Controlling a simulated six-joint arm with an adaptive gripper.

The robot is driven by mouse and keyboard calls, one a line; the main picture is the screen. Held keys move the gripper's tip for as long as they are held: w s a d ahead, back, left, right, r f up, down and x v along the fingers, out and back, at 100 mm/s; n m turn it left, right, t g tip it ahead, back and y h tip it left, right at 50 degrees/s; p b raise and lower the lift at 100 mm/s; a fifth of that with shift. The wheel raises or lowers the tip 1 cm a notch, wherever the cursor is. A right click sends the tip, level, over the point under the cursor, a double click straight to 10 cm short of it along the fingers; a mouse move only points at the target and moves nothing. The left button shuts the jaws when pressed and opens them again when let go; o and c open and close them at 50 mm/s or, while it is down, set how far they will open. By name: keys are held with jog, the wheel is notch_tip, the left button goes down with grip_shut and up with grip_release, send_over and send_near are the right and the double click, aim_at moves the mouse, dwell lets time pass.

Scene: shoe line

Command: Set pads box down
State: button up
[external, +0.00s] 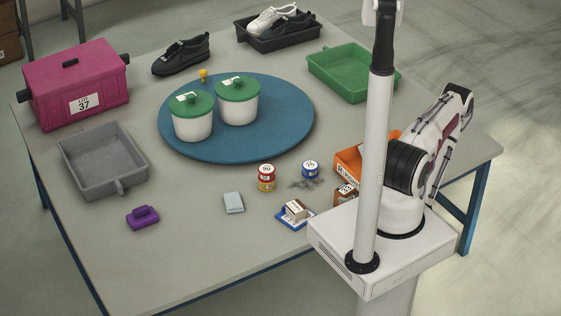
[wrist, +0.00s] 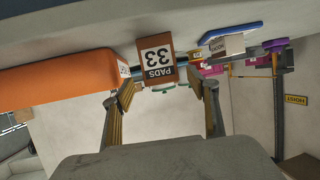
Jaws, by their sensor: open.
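A gap shows at each side of the box. In the external view my gripper is hidden behind the post and arm.
The orange bin (external: 350,166) is close to the pads box. A blue tray with a small box (external: 295,211), a blue tin (external: 310,169) and stacked red and yellow tins (external: 266,178) stand nearby. A grey block (external: 233,203) lies left. The front left table is mostly clear.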

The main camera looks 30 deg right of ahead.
aim_at(345, 188)
jog(key=shift+x, duration=2.5)
jog(key=shift+a, duration=0.1)
jog(key=c, duration=1.3)
jog(key=shift+r, duration=0.1)
jog(key=shift+r, duration=1.65)
jog(key=shift+s+d+f, duration=0.1)
jog(key=shift+s+d, duration=0.05)
jog(key=shift+s, duration=0.4)
jog(key=shift+s+d, duration=0.15)
jog(key=shift+s, duration=0.45)
jog(key=shift+s+d, duration=0.4)
jog(key=shift+s, duration=2.15)
jog(key=shift+s+d, duration=0.45)
jog(key=shift+s, duration=2.1)
jog(key=shift+s+d, duration=0.4)
jog(key=shift+s, duration=2.2)
